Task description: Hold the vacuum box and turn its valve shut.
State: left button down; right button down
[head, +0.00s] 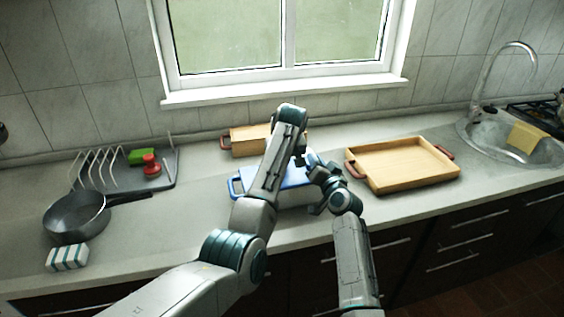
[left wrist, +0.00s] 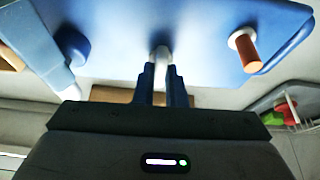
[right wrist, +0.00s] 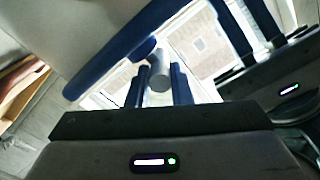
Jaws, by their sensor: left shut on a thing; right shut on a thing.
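The blue vacuum box (head: 296,198) sits on the counter, partly hidden behind my arms. A blue loop handle (head: 233,187) shows at its left end. My left gripper (left wrist: 161,82) is above the box, shut on a white upright part (left wrist: 161,54) of it. A brown peg with a white collar (left wrist: 246,52) stands apart on the same blue surface. My right gripper (head: 314,208) is at the box's right side. In the right wrist view it (right wrist: 158,82) is shut on a pale grey cylinder (right wrist: 157,77) beside a blue edge. I cannot tell which held part is the valve.
A wooden tray (head: 403,183) stands right of the box, and a wooden box (head: 240,149) stands behind it. A dish rack (head: 170,178), a dark pan (head: 75,222) and a striped block (head: 67,257) are at left. The sink (head: 500,148) is far right. Counter in front of the tray is clear.

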pick_arm(q)
jog(key=c, duration=1.5)
grip_release()
jog(key=v, duration=1.2)
pick_arm(e)
jog(key=c, duration=1.2)
grip_release()
jog(key=shift+s, duration=0.1)
